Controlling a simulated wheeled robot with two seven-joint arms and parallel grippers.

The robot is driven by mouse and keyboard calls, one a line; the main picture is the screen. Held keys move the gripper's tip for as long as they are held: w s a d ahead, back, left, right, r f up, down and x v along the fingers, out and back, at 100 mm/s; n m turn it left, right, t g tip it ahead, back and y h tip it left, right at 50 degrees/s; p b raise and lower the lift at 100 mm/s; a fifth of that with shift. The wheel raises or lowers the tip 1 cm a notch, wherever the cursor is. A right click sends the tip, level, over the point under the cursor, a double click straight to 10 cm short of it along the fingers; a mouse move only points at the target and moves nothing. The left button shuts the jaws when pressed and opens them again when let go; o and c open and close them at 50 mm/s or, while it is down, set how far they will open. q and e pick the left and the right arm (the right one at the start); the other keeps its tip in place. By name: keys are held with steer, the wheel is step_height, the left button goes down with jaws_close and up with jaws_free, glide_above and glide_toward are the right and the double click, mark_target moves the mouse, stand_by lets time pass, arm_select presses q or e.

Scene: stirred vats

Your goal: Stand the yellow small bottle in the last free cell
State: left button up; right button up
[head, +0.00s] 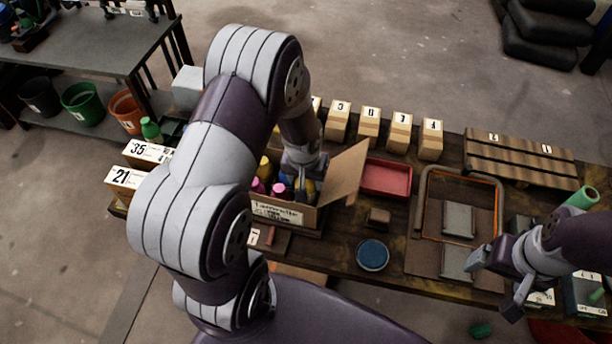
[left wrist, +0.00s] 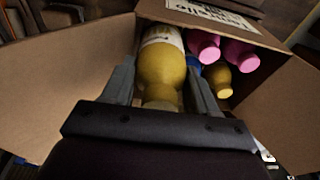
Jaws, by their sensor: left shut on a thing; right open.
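My left gripper (head: 301,178) reaches down into an open cardboard box (head: 290,216) and is shut on a yellow bottle. In the left wrist view the held yellow bottle (left wrist: 162,62), with a pale label, sits between the two fingers and inside the box walls. Its base is hidden, so I cannot tell whether it touches the box floor. Beside it stand two pink bottles (left wrist: 222,50), another yellow bottle (left wrist: 217,78) and a partly hidden blue item (left wrist: 194,66). My right gripper (head: 491,286) is open and empty at the table's right.
An open box flap (head: 344,172) stands up at the right. Beyond it are a red tray (head: 386,177), a blue round dish (head: 372,255) and a brown block (head: 379,217). Several lettered boxes (head: 369,122) line the back.

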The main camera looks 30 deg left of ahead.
arm_select(q)
steer(key=shift+f, duration=0.1)
steer(key=shift+f+b, duration=0.6)
steer(key=shift+f, duration=0.15)
steer(key=o, duration=1.1)
steer(key=shift+o, duration=1.2)
steer(key=shift+s+a, duration=0.1)
